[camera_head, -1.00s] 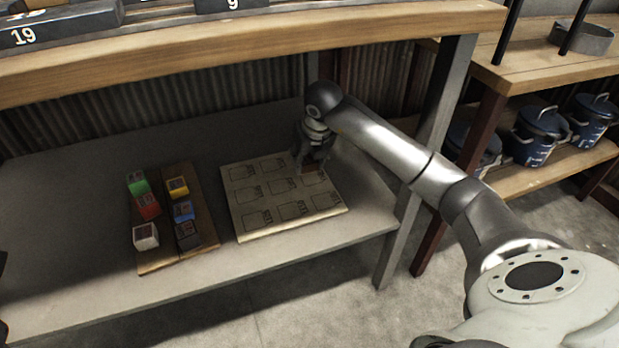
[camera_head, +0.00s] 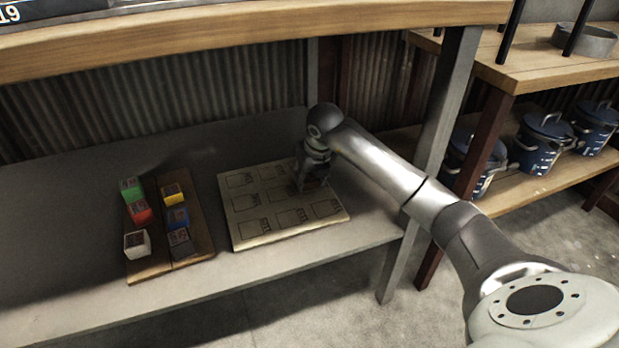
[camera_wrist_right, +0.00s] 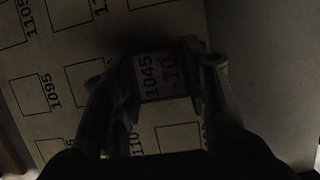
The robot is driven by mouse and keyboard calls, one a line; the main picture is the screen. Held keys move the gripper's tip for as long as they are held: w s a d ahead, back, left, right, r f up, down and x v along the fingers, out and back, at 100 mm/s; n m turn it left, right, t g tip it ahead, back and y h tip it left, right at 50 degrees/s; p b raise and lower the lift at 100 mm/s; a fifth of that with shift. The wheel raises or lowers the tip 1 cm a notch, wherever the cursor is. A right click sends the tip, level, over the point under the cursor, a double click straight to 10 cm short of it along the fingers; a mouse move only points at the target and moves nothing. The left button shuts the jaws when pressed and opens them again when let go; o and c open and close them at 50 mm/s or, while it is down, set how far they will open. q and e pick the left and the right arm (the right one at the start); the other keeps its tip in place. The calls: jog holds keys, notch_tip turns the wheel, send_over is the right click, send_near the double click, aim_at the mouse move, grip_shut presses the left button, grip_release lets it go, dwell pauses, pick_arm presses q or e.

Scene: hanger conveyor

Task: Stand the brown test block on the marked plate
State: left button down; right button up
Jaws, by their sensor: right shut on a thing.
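The marked plate (camera_head: 243,232) is a pale square board with several outlined, numbered squares, lying on the lower shelf. My right gripper (camera_head: 309,186) is over the right side of this plate, pointing down. In the right wrist view my right gripper (camera_wrist_right: 168,80) is shut on the test block (camera_wrist_right: 160,78), whose facing side carries a label reading 1045 and -10. The block looks dark there, and the gripper mostly hides it in the head view. I cannot tell whether its underside touches the plate (camera_wrist_right: 30,60). My left gripper is not in view.
Several coloured blocks, including a green one (camera_head: 131,189) and a white one (camera_head: 137,244), stand on a brown board (camera_head: 150,270) left of the plate. A wooden top (camera_head: 250,44) overhangs the shelf. A grey post (camera_head: 432,150) stands at right. Blue pots (camera_head: 541,142) sit beyond it.

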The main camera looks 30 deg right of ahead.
jog(key=shift+f, duration=0.1)
jog(key=o, duration=1)
jog(key=shift+f, duration=0.1)
jog(key=shift+o, duration=0.2)
